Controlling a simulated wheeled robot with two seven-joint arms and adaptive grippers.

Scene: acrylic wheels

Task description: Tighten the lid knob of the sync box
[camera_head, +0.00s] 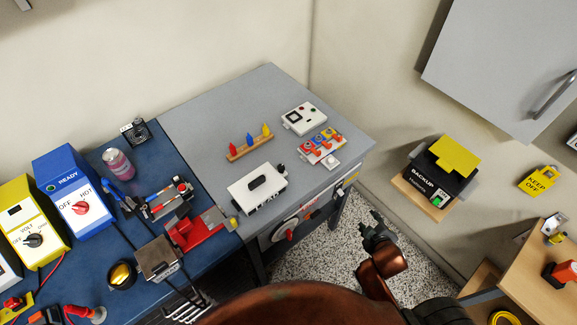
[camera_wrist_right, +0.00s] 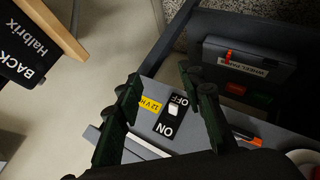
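I cannot tell for sure which thing is the sync box. A dark grey box (camera_wrist_right: 250,66) with an orange-red knob (camera_wrist_right: 229,57) and an upside-down white label, too small to read surely, shows at the upper right of the right wrist view. In the head view, a white box (camera_head: 257,192) with a black handle on top stands on the grey bench top. My right gripper (camera_head: 376,227) is beyond the bench's right edge, above the floor. In the right wrist view its fingers (camera_wrist_right: 160,82) are spread and empty, in front of an ON/OFF switch (camera_wrist_right: 174,110). My left gripper is out of view.
The grey bench (camera_head: 215,112) also holds a colored-peg rack (camera_head: 250,145), a button box (camera_head: 304,118) and a colored-switch board (camera_head: 321,147). The blue bench at left is crowded. A black BACKUP box (camera_head: 438,178) stands right of my right gripper, against the wall.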

